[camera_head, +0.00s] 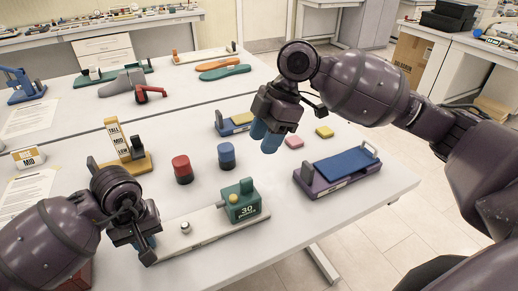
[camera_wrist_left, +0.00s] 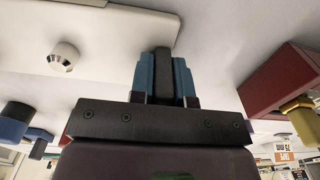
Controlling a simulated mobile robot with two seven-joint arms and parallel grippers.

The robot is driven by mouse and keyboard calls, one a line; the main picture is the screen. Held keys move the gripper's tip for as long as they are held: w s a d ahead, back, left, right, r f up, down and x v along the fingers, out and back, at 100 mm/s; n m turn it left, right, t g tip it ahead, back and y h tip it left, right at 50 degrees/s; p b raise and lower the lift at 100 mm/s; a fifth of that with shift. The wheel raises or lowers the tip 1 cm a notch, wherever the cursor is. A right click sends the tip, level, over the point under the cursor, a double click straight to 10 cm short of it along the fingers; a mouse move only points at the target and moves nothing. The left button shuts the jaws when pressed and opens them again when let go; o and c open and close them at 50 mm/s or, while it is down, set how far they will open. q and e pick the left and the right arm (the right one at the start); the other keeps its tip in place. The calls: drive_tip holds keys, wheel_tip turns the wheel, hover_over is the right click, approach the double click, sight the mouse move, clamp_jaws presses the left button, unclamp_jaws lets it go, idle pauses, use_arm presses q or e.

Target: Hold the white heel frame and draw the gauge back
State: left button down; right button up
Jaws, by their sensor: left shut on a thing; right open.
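The white heel frame (camera_head: 205,232) is a long flat plate at the front of the near table, with a small round knob (camera_head: 186,227) on it. A green gauge block (camera_head: 243,205) marked 30, with a yellow knob, sits at its right end. My left gripper (camera_head: 147,250) is at the frame's left end. The left wrist view shows its blue fingers (camera_wrist_left: 165,80) shut on a dark upright piece at the edge of the white frame (camera_wrist_left: 110,25). My right gripper (camera_head: 266,136) is open and empty, above the table behind the gauge.
Red (camera_head: 182,169) and blue (camera_head: 227,156) cylinders stand behind the frame. A purple stand with a blue pad (camera_head: 346,163) is to the right. A yellow stand (camera_head: 128,155) is at the left. A red block (camera_wrist_left: 280,80) is near my left gripper. Bare table lies right of the gauge.

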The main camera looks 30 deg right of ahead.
idle(0.4)
use_arm(q)
drive_tip(key=c, duration=1)
unclamp_jaws()
